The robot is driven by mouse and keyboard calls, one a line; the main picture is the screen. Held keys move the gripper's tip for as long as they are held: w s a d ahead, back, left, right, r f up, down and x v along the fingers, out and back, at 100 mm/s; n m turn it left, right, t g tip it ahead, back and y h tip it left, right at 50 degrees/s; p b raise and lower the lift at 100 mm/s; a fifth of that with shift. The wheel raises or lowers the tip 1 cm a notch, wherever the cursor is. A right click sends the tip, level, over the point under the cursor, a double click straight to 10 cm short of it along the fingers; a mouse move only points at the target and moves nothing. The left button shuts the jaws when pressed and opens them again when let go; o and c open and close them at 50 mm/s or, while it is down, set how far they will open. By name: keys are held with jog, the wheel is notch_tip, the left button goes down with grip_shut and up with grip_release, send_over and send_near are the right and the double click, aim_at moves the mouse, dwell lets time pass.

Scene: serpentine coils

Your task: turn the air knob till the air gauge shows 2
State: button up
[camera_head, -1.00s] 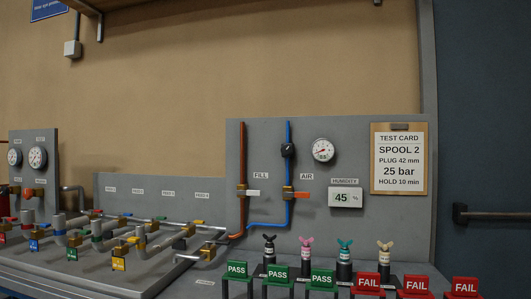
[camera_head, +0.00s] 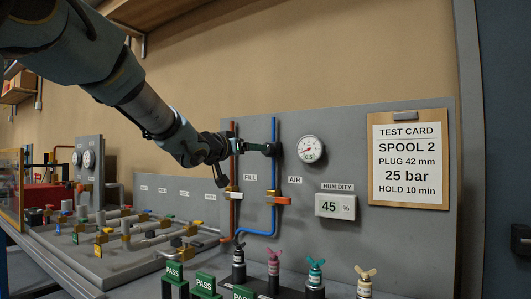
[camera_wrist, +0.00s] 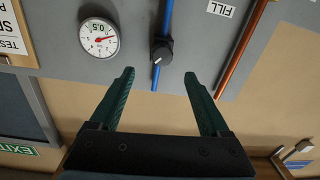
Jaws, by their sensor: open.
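The air knob (camera_wrist: 161,51) is a black round knob with a white mark, on the blue pipe (camera_wrist: 165,16). In the wrist view it sits just beyond and between my two green fingertips, apart from both. My gripper (camera_wrist: 159,76) is open and empty. In the head view my gripper (camera_head: 258,148) reaches the blue pipe from the left, and the knob there is hard to tell from the fingers. The air gauge (camera_head: 311,149) is a white dial right of the pipe with a green 0.5 readout. It also shows upside down in the wrist view (camera_wrist: 99,37).
The brown pipe (camera_head: 232,170) runs beside the blue one. An orange valve handle (camera_head: 284,201) and humidity display (camera_head: 334,205) sit lower on the grey panel (camera_head: 400,240). The test card (camera_head: 408,160) hangs at right. Several winged plugs (camera_head: 315,272) stand in front.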

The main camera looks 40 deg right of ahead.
jog(key=p+x, duration=0.2)
jog(key=x, duration=0.8)
jog(key=shift+w+p, duration=0.15)
jog(key=shift+p, duration=0.2)
jog(key=shift+a, duration=0.1)
grip_shut()
